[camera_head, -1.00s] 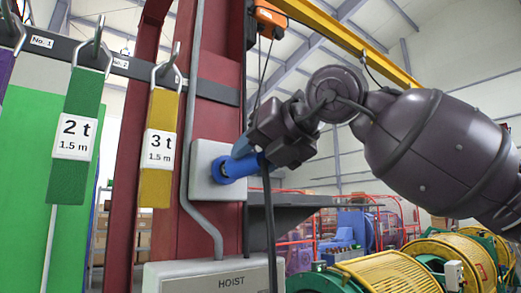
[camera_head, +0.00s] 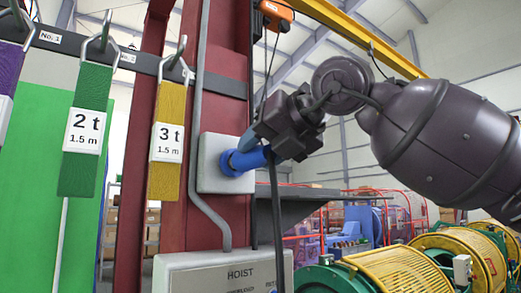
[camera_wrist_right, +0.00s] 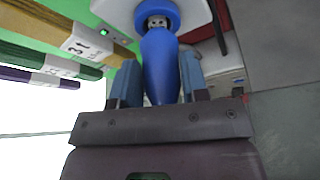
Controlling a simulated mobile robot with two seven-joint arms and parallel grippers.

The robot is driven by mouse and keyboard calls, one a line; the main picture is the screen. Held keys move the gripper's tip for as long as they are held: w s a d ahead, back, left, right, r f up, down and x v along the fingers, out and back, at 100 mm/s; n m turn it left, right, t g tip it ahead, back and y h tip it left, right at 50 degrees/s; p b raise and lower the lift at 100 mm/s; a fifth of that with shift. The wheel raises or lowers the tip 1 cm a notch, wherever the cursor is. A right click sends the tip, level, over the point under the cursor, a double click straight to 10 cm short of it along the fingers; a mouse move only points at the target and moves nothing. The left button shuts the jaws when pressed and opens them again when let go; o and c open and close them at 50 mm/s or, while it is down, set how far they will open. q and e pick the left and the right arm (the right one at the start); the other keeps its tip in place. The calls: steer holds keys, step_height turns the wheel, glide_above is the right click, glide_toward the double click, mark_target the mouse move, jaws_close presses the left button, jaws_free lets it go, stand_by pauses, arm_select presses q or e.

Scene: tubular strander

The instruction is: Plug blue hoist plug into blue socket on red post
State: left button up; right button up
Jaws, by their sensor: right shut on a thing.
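The blue socket (camera_head: 228,163) sits on a grey box (camera_head: 212,176) on the red post (camera_head: 185,222). My right gripper (camera_head: 262,142) is shut on the blue hoist plug (camera_head: 252,158) and holds it at the socket, roughly in line with it. In the right wrist view the plug (camera_wrist_right: 160,65) lies between the two fingers, and its far end meets the blue socket ring (camera_wrist_right: 157,12). Dark and light contact details show at that ring. I cannot tell how deep the plug sits. My left gripper is out of view.
Green (camera_head: 87,130) and yellow (camera_head: 167,140) slings hang on a rail left of the post. A grey hoist box (camera_head: 222,271) is below the socket. A dark cable (camera_head: 276,215) hangs beside the post. Yellow-drum machines (camera_head: 400,272) stand at the lower right.

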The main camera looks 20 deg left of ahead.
stand_by(0.5)
stand_by(0.7)
steer(key=shift+b, duration=0.3)
steer(key=shift+w+a, duration=0.2)
steer(key=shift+a, duration=0.05)
stand_by(0.3)
steer(key=shift+w+a+p, duration=0.45)
steer(key=shift+a, duration=0.15)
steer(key=o, duration=1.1)
steer(key=shift+c, duration=0.2)
